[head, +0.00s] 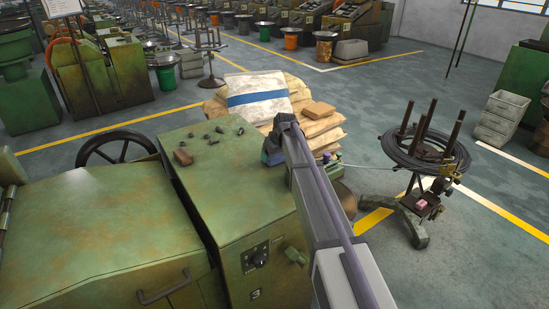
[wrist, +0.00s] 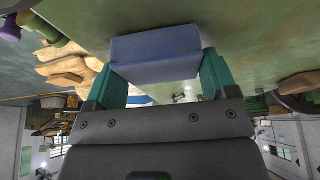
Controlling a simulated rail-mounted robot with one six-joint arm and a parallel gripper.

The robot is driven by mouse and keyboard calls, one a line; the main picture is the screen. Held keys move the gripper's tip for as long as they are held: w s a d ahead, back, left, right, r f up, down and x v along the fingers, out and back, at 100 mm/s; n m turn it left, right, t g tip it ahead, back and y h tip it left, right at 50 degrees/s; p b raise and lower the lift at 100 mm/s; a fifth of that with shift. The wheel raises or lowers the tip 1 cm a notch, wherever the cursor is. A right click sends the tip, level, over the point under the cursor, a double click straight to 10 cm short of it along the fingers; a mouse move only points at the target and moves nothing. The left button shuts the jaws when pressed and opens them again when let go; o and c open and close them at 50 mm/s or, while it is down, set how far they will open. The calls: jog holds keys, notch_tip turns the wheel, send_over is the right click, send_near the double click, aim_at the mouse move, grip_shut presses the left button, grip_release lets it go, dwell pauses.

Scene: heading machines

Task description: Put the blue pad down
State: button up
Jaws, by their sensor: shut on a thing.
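The blue pad (wrist: 155,57) is a plain block between the two teal fingers of my gripper (wrist: 157,78) in the wrist view. The fingers press on its two ends. In the head view my gripper (head: 272,156) is by the right edge of the green machine's top (head: 225,170), and my arm hides most of it and the pad. The green surface fills the background behind the pad in the wrist view. I cannot tell whether the pad touches it.
A brown block (head: 183,156) and several small dark pieces (head: 215,137) lie on the machine top. Beyond it are stacked sacks (head: 310,130) with another brown block (head: 318,110). A wire coil stand (head: 425,150) is at the right. The front of the machine top looks bare.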

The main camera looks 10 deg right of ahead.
jog(key=shift+f, duration=0.15)
jog(key=o, duration=0.8)
jog(key=shift+c, duration=0.2)
jog(key=shift+r, duration=0.3)
jog(key=p+v, duration=1.1)
jog(key=v, duration=0.1)
jog(key=s+a+f+m+g+h, duration=0.1)
jog(key=s+m+g, duration=0.3)
jog(key=s, duration=3.3)
jog(key=shift+s+a+f+m+h, duration=0.3)
jog(key=shift+a+h, duration=0.1)
